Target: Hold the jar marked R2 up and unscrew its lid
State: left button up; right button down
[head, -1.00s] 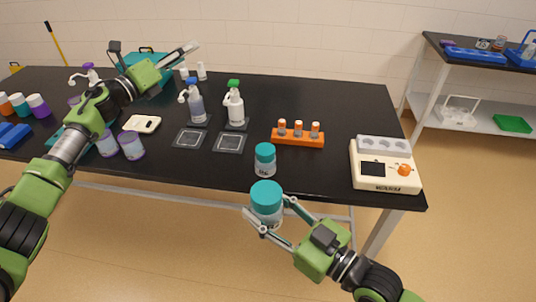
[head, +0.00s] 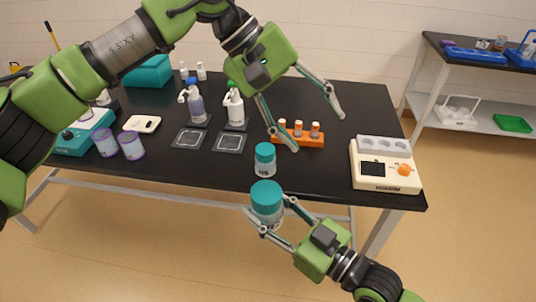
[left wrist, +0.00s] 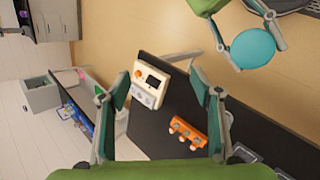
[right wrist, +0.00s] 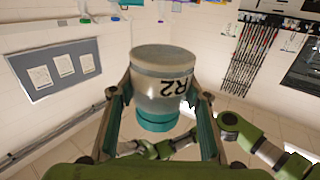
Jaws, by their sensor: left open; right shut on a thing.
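The jar marked R2 (right wrist: 160,90) shows its label in the right wrist view, with its teal lid (right wrist: 158,124) on. In the head view the jar (head: 267,216) is upright in front of the table edge, lid (head: 267,192) on top. My right gripper (head: 266,208) is shut on the jar's body, below the lid. My left gripper (head: 317,132) is open and empty, up and to the right of the jar and apart from it. In the left wrist view the lid (left wrist: 253,49) shows at upper right, outside the open fingers.
A second teal-lidded jar (head: 265,164) stands near the front edge, just behind the held jar. An orange rack (head: 310,140) with small vials and a cream device (head: 385,178) are to the right. Pump bottles (head: 235,108) stand further back. The air around the held jar's lid is clear.

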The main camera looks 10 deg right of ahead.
aim_at(268, 192)
pick_arm(q)
jog(key=s+a+f+m+y, duration=0.1)
jog(key=a+m+y, duration=0.1)
jog(key=s+a+f+m+t+y, duration=0.1)
jog(key=s+a+m+y, duration=0.1)
jog(key=a+m, duration=0.1)
jog(key=s+a+f+m+t+y, duration=0.1)
jog(key=a+m+y, duration=0.1)
jog(key=y, duration=0.1)
jog(key=shift+s+a+f+m, duration=0.15)
jog(key=shift+s+a+m, duration=0.15)
jog(key=shift+m, duration=0.1)
jog(key=shift+w+a+f, duration=0.1)
jog(key=shift+a+f, duration=0.1)
jog(key=shift+f, duration=0.05)
notch_tip(268, 192, down, 8)
jog(key=shift+r, duration=0.25)
